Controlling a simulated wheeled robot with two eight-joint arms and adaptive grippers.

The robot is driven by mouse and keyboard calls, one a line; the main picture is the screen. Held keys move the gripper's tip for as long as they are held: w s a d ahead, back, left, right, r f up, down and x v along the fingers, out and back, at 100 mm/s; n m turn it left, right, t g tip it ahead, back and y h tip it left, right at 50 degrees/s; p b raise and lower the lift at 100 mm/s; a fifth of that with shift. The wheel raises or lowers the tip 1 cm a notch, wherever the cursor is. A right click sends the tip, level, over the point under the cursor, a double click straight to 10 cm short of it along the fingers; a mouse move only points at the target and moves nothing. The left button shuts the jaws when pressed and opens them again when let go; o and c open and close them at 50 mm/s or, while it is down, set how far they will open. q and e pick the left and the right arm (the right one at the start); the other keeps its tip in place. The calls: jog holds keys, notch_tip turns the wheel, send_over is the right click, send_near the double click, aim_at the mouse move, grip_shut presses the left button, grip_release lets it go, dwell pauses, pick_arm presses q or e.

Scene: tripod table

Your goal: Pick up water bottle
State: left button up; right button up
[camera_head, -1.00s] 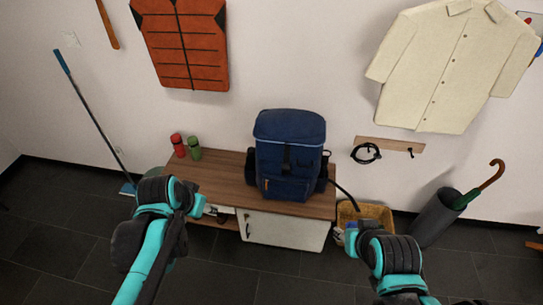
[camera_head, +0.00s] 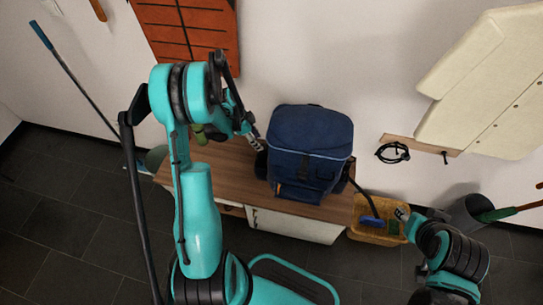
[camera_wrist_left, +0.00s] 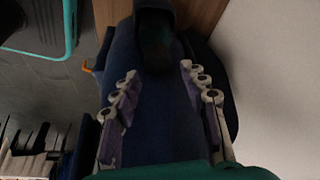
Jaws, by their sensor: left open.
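A green bottle (camera_head: 198,134) stands on the wooden bench top, mostly hidden behind my left arm in the head view. The red bottle beside it in the earlier head view is hidden now. My left gripper (camera_head: 257,144) is open and points at the left side of the blue backpack (camera_head: 308,150). In the left wrist view the open fingers (camera_wrist_left: 158,72) frame the dark blue backpack (camera_wrist_left: 150,115); no bottle can be made out between them. My right gripper (camera_head: 402,213) is at the lower right by the yellow basket; its jaws are too small to read.
The wooden bench (camera_head: 232,178) carries the backpack and has a white cabinet door (camera_head: 295,226) below. A yellow basket (camera_head: 376,234) stands at its right end. A blue-handled pole (camera_head: 75,83) leans at the left.

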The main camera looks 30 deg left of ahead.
pick_arm(q)
jog(key=shift+b+x, duration=0.4)
jog(key=shift+x, duration=0.65)
jog(key=b, duration=0.3)
send_over(264, 162)
jog(key=w+a, duration=0.2)
jog(key=w, duration=0.1)
jog(key=f, duration=0.5)
jog(key=shift+s+d, duration=0.25)
jog(key=shift+r, duration=0.15)
grip_shut()
